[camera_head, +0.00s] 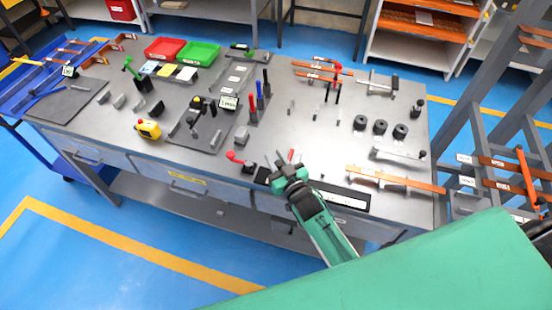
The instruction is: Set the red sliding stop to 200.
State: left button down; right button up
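A small red piece (291,154) stands up just beyond my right gripper, near the front edge of the bench; it may be the red sliding stop, but it is too small to be sure. A long dark strip with a pale label (345,200) runs along the front edge, partly hidden by my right arm. Its scale marks cannot be read. My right gripper (288,166) is over this strip's left part, its fingertips apart, with the red piece just past them. I cannot tell whether they touch it. My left gripper is not in view.
A red-handled lever (238,158) lies just left of my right gripper. Copper bars (395,180) lie to the right, with black round dies (380,127) behind. A yellow device (148,129) and red and green trays (198,53) are farther left. Bare bench lies beyond the gripper.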

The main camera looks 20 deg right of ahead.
grip_shut()
jog(key=shift+s+d+p, duration=0.3)
jog(key=shift+s+d, duration=0.5)
jog(key=shift+d, duration=0.35)
jog(key=shift+s+d+p, duration=0.25)
jog(key=shift+s+d, duration=0.5)
jog(key=shift+d, duration=0.35)
jog(key=shift+a, duration=0.1)
jog(key=o, duration=0.5)
grip_release()
jog(key=shift+w+a, duration=0.1)
jog(key=shift+w, duration=0.05)
jog(key=shift+s+d+b, duration=0.45)
jog(key=shift+s+b, duration=0.2)
jog(key=shift+s, duration=1.65)
jog(key=shift+s+d+b, duration=0.45)
jog(key=shift+s+b, duration=0.25)
jog(key=shift+s, duration=1.55)
jog(key=shift+s+d+b, duration=0.45)
jog(key=shift+s+b, duration=0.2)
jog(key=shift+s, duration=1.65)
